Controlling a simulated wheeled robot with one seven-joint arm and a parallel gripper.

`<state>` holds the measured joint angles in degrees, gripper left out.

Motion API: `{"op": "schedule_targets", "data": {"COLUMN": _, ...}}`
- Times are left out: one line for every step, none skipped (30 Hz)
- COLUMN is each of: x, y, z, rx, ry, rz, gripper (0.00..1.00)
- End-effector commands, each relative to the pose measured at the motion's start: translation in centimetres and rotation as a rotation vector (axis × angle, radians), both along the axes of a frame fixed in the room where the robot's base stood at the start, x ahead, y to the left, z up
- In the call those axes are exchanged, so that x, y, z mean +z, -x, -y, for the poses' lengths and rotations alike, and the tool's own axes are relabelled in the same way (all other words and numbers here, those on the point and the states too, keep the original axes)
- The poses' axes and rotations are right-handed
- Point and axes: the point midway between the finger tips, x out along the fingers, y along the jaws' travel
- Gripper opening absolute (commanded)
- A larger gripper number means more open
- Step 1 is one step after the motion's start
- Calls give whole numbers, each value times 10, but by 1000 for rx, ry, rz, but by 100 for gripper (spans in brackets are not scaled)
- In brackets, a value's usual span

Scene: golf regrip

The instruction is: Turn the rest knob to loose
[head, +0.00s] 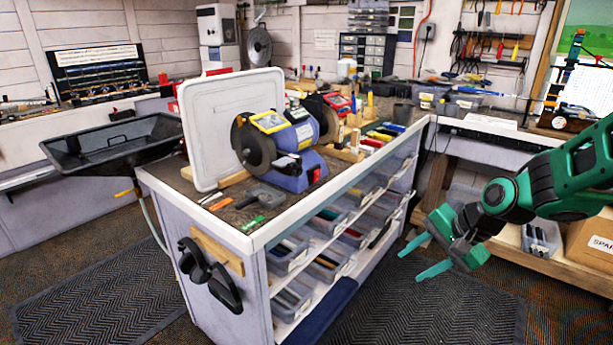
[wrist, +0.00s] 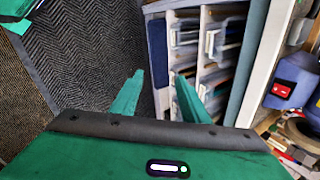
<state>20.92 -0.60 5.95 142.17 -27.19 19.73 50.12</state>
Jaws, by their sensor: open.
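My gripper (head: 422,257) is at the right in the head view, green, with its two fingers apart and nothing between them. It hangs over the floor mat beside the workbench's open shelves. In the wrist view, the fingers of my gripper (wrist: 157,96) point toward the mat and the shelves. I cannot make out the rest knob with certainty. A red and black stand (head: 566,75) is on the right-hand bench with a thin shaft near it; a small round part is at its base. My gripper is well apart from it.
The central workbench (head: 262,238) carries a blue bench grinder (head: 297,170) and an upright white panel (head: 207,135). Shelf bins (head: 290,252) fill its open side. A cardboard box (head: 592,245) is under the right bench. The mat (head: 440,305) between is clear.

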Motion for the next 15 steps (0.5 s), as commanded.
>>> {"op": "schedule_targets", "data": {"x": -5, "y": -16, "z": -24, "rx": -41, "ry": -100, "rz": -1, "gripper": 41}}
{"op": "schedule_targets", "data": {"x": -4, "y": -25, "z": -38, "rx": -72, "ry": -165, "rz": -1, "gripper": 41}}
{"op": "schedule_targets", "data": {"x": -2, "y": -37, "z": -58, "rx": -112, "ry": -256, "rz": -3, "gripper": 41}}
{"op": "schedule_targets", "data": {"x": 1, "y": -46, "z": -72, "rx": -144, "ry": -327, "rz": -8, "gripper": 41}}
{"op": "schedule_targets", "data": {"x": 5, "y": -54, "z": -85, "rx": -177, "ry": -400, "rz": -16, "gripper": 41}}
{"op": "schedule_targets", "data": {"x": 11, "y": -64, "z": -103, "rx": -222, "ry": -502, "rz": -32, "gripper": 41}}
{"op": "schedule_targets", "data": {"x": 16, "y": -71, "z": -115, "rx": -258, "ry": -580, "rz": -48, "gripper": 41}}
{"op": "schedule_targets", "data": {"x": 22, "y": -78, "z": -126, "rx": -293, "ry": -660, "rz": -67, "gripper": 41}}
{"op": "schedule_targets", "data": {"x": 32, "y": -87, "z": -139, "rx": -341, "ry": -765, "rz": -96, "gripper": 41}}
{"op": "schedule_targets", "data": {"x": 40, "y": -94, "z": -147, "rx": -376, "ry": -843, "rz": -119, "gripper": 41}}
{"op": "schedule_targets", "data": {"x": 47, "y": -100, "z": -154, "rx": -412, "ry": -919, "rz": -145, "gripper": 41}}
{"op": "schedule_targets", "data": {"x": 58, "y": -107, "z": -161, "rx": -455, "ry": -1016, "rz": -182, "gripper": 41}}
{"op": "schedule_targets", "data": {"x": 65, "y": -113, "z": -166, "rx": -486, "ry": -1083, "rz": -209, "gripper": 41}}
{"op": "schedule_targets", "data": {"x": 73, "y": -118, "z": -168, "rx": -514, "ry": -1147, "rz": -235, "gripper": 41}}
{"op": "schedule_targets", "data": {"x": 82, "y": -124, "z": -171, "rx": -550, "ry": -1225, "rz": -270, "gripper": 41}}
